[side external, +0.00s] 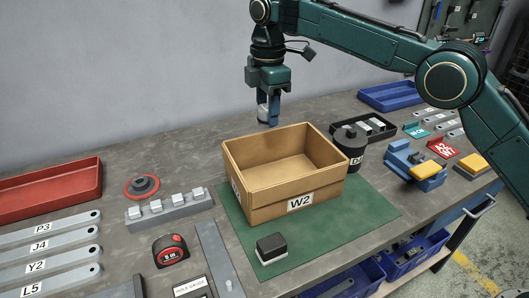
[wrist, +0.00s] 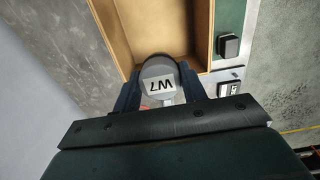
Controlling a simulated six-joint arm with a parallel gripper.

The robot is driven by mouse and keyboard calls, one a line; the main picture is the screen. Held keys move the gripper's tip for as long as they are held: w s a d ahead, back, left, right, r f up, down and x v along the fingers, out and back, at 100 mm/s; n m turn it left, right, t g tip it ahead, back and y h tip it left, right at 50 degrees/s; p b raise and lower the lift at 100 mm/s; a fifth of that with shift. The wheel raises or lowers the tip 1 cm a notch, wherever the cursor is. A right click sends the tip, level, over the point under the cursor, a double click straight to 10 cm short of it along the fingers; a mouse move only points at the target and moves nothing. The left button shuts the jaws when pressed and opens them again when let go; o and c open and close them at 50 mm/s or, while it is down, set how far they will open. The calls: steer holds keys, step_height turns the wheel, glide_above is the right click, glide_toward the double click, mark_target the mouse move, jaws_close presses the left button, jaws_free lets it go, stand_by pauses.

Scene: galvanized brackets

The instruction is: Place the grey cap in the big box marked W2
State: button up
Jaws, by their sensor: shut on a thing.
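My gripper (side external: 268,118) is shut on the grey cap (side external: 262,112), held in the air above the back rim of the box. In the wrist view the round grey cap (wrist: 158,68) sits between the two dark fingers and bears a white label; I cannot read it with certainty. The big tan box marked W2 (side external: 265,212) stands open on a green mat (side external: 355,215), and the inside that shows is empty. In the wrist view the box (wrist: 205,35) is just beyond the cap. The cap is apart from the box.
A black block (side external: 270,243) stands on the mat before the box. A dark pot (side external: 350,150) is close at its right. A red disc part (side external: 142,186) and a row of grey blocks (side external: 170,208) lie left. A red tray (side external: 50,190) is farther left.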

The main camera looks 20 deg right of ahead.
steer(key=shift+a, duration=0.15)
steer(key=shift+f, duration=0.15)
glide_toward(266, 177)
steer(key=s, duration=0.1)
steer(key=s+a, duration=0.2)
steer(key=s, duration=0.1)
steer(key=shift+s, duration=0.1)
steer(key=shift+f, duration=2.8)
steer(key=shift+f, duration=0.15)
steer(key=o, duration=1)
